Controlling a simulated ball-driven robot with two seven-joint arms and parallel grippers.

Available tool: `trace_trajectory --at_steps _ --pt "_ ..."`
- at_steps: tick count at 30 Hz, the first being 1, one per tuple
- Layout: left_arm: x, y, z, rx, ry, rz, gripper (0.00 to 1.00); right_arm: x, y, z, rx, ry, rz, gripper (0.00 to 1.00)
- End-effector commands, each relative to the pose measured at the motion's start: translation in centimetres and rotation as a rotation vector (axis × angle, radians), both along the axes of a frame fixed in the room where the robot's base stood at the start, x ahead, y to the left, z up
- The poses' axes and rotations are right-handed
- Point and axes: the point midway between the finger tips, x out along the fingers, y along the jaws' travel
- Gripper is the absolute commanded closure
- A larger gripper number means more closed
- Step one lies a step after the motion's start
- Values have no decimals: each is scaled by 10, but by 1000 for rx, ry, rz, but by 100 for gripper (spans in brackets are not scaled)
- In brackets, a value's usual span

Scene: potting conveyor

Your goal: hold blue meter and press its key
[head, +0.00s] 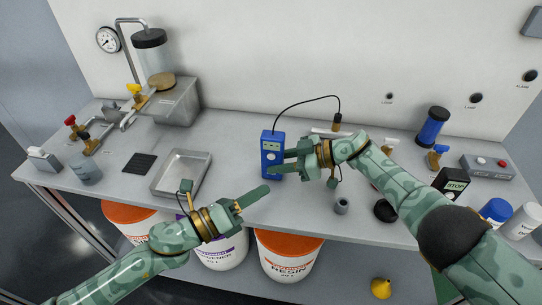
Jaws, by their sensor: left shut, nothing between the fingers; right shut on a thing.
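The blue meter (271,148) stands upright near the middle of the grey bench, with a small display and keys on its front. A black cable loops from its top to a probe (337,121) at the back. My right gripper (279,163) is shut on the meter from its right side, its fingers covering part of the lower body. My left gripper (264,191) is shut and empty, its fingertips just in front of and below the meter. I cannot tell whether they touch it.
A metal tray (181,173) and a black pad (139,163) lie to the left. Resin buckets (287,257) stand below the bench's front edge.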

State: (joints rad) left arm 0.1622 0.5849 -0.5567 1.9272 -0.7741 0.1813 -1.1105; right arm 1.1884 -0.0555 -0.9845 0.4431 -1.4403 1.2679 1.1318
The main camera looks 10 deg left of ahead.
Motion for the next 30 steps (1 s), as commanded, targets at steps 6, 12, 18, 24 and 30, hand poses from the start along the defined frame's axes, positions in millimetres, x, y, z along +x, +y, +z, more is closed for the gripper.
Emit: trace_trajectory --at_steps 6,12,18,24,30 --pt "33 0 1 0 -2 0 100 0 0 0 0 0 0 84" --pt "56 0 0 -1 0 1 100 0 0 0 0 0 0 84" --pt "68 0 0 0 1 1 100 0 0 0 0 0 0 84" --pt "70 0 0 -1 1 0 100 0 0 0 0 0 0 84" --pt "69 0 0 -1 1 0 100 0 0 0 0 0 0 84"
